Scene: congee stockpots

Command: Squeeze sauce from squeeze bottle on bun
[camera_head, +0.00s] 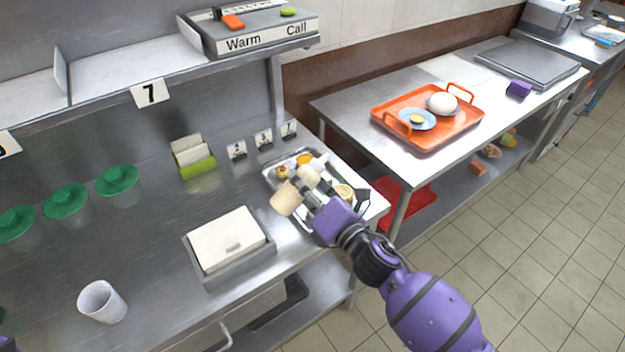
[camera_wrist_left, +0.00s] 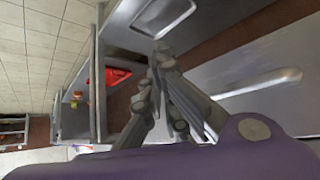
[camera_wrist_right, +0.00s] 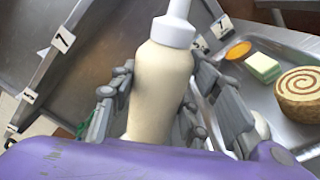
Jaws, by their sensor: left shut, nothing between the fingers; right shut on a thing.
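The squeeze bottle, cream with a white cap, is in my right gripper (camera_head: 305,185). The bottle body (camera_head: 285,200) is tilted over the steel tray in the head view. It also shows upright between the fingers in the right wrist view (camera_wrist_right: 160,85); its cap (camera_wrist_right: 174,28) points to the top. A spiral roll (camera_wrist_right: 301,95) lies on the tray. A round white bun-like thing (camera_head: 442,103) sits on the orange tray on the back table; I cannot tell which is the task's bun. My left gripper (camera_wrist_left: 160,65) is shut and empty in the left wrist view.
The steel tray (camera_wrist_right: 290,135) also holds a green-and-white block (camera_wrist_right: 262,67) and an orange piece (camera_wrist_right: 238,50). The orange tray (camera_head: 428,145) holds a blue plate (camera_head: 425,126).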

